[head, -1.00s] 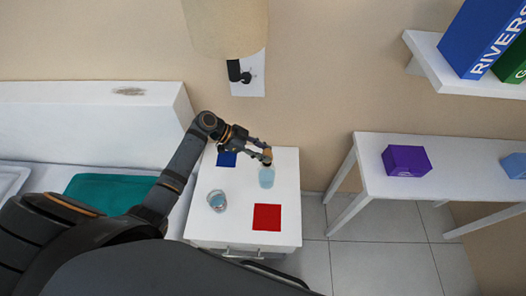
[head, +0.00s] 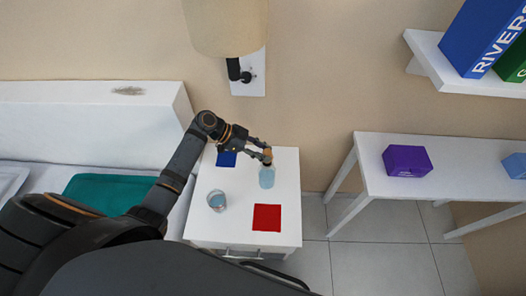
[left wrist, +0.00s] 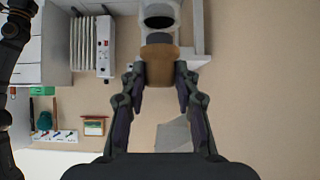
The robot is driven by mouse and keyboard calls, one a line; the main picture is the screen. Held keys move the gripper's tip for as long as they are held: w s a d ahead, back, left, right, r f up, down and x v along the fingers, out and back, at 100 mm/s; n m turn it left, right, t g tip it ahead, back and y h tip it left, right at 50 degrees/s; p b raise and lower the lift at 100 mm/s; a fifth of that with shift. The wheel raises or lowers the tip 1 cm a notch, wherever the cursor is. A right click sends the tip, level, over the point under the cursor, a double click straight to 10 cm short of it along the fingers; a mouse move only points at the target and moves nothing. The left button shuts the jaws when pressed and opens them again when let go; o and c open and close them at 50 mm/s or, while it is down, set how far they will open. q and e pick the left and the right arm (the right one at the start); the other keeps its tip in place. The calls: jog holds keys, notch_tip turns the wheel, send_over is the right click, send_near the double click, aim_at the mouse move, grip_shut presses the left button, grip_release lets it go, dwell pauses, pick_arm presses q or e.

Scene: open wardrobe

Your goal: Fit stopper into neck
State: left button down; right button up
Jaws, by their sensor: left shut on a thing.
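My left gripper (head: 264,152) is shut on the stopper (head: 267,157), above the light blue bottle (head: 267,178) on the white nightstand. In the left wrist view the stopper (left wrist: 160,66) has a tan body between the fingertips (left wrist: 160,80) and a grey end pointing at the bottle's neck (left wrist: 158,20). The neck's dark round opening shows just beyond that grey end, roughly in line with it. I cannot tell whether the stopper touches the rim. My right gripper is not in view.
The nightstand (head: 282,212) also holds a glass (head: 217,201), a red square (head: 267,217) and a blue square (head: 227,159). A wall lamp (head: 226,25) hangs above. A white table with a purple box (head: 407,161) stands to the right. Clear nightstand surface lies around the bottle.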

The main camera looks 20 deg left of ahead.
pick_arm(q)
jog(key=shift+f+b, duration=1.25)
jog(key=shift+f, duration=0.1)
jog(key=c, duration=0.9)
grip_release()
jog(key=shift+a+r, duration=0.15)
jog(key=shift+a, duration=0.05)
jog(key=v, duration=1.1)
jog(key=shift+a+r, duration=0.2)
jog(key=shift+a, duration=0.05)
